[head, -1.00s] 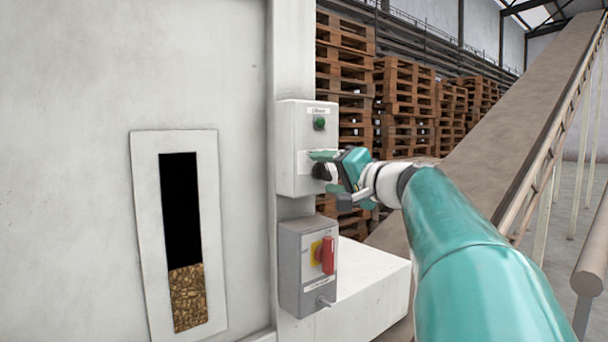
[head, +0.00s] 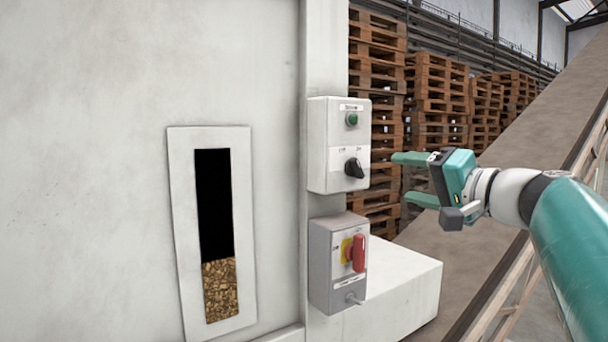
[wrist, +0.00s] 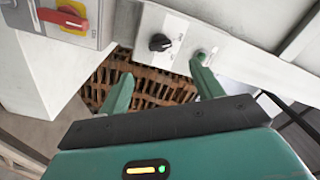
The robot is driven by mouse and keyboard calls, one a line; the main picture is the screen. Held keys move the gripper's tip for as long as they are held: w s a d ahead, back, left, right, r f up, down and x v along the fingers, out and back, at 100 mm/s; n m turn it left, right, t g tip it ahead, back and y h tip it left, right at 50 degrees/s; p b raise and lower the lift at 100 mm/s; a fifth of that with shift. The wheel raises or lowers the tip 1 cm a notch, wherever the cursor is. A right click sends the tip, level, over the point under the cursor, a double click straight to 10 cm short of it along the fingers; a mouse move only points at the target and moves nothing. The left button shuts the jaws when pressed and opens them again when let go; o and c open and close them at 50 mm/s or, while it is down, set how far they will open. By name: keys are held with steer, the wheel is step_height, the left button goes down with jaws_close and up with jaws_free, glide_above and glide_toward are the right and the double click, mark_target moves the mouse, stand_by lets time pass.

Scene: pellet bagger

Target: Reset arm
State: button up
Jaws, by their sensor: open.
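My gripper (head: 408,178) is open and empty, to the right of the upper control box (head: 316,148) and apart from it. That box carries a green button (head: 352,119) at the top and a black rotary knob (head: 354,167) below it. In the wrist view, my gripper's two green fingers (wrist: 164,92) are spread wide. Beyond them are the black knob (wrist: 160,42) and the green button (wrist: 201,54), the button partly behind the right fingertip.
A grey switch box (head: 322,265) with a red handle (head: 359,252) on a yellow plate sits below the upper box. A white ledge (head: 410,285) juts out under it. The window (head: 221,290) shows pellets in its lower part. Pallets (head: 435,95) and a sloping conveyor (head: 530,140) stand behind.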

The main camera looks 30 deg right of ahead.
steer(key=shift+s, duration=0.8)
steer(key=w+a+f+n+g+y, duration=0.2)
steer(key=a+f+n+g, duration=0.15)
steer(key=a+f, duration=0.7)
steer(key=w+a+f+n+g+y, duration=0.1)
steer(key=w+a+f+n+g, duration=0.3)
steer(key=a+f, duration=0.65)
steer(key=s+a+f+n+g+h, duration=0.1)
steer(key=s+a+f+n+g, duration=0.1)
steer(key=s+a+f, duration=0.2)
steer(key=s+a+f+n+g+h, duration=0.2)
steer(key=a+f, duration=0.4)
steer(key=f, duration=0.5)
steer(key=s+g, duration=0.1)
steer(key=s, duration=0.1)
steer(key=shift+s+a+f+h, duration=0.2)
steer(key=shift+s+h, duration=0.1)
steer(key=shift+s, duration=0.05)
